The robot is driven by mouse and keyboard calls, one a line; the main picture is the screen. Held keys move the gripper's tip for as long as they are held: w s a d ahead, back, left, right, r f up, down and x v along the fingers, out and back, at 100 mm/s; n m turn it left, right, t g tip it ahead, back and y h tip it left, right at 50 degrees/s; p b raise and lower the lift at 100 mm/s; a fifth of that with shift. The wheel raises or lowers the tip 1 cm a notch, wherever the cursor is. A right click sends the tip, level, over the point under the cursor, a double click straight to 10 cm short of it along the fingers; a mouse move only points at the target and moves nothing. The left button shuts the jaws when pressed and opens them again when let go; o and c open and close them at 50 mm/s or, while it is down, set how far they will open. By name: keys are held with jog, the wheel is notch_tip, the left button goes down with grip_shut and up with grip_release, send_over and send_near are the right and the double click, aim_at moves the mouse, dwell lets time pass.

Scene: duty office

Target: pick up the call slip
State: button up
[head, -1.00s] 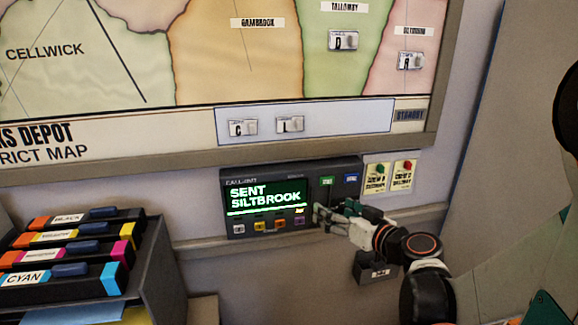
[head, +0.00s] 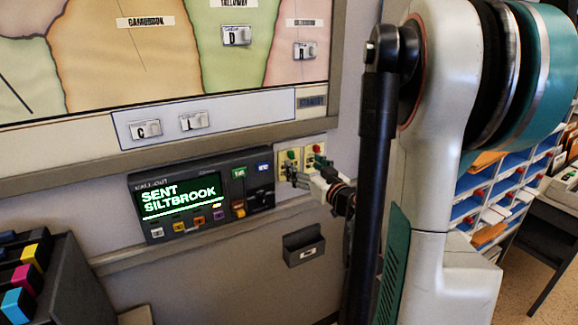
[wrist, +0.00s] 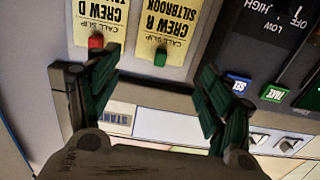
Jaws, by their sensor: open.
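Two yellow call slips hang side by side on the wall panel. The Crew R Siltbrook slip (head: 289,157) has a green peg, which also shows in the wrist view (wrist: 160,58). The Crew D slip (head: 315,151) has a red peg. In the wrist view the picture is upside down, with the Crew D slip (wrist: 100,18) left of the Crew R slip (wrist: 170,20). My gripper (head: 298,176) is open and empty, in front of the slips' lower part. In the wrist view its fingers (wrist: 158,75) stand either side of the green peg, the left fingertip close to the red peg.
The call unit (head: 205,200), its screen reading SENT SILTBROOK, sits left of the slips. A small dark wall box (head: 304,245) is below. The map board (head: 160,75) is above, and pigeonhole shelves (head: 500,185) stand at right behind my arm.

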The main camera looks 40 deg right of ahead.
aim_at(293, 159)
jog(key=shift+w+d, duration=0.15)
jog(key=shift+w, duration=0.55)
jog(key=b+x, duration=0.1)
jog(key=x, duration=0.1)
jog(key=f+b+x, duration=0.1)
jog(key=x, duration=0.1)
jog(key=shift+w, duration=0.2)
jog(key=shift+w+r, duration=0.15)
jog(key=shift+w, duration=0.3)
jog(key=shift+s+r, duration=0.1)
grip_shut()
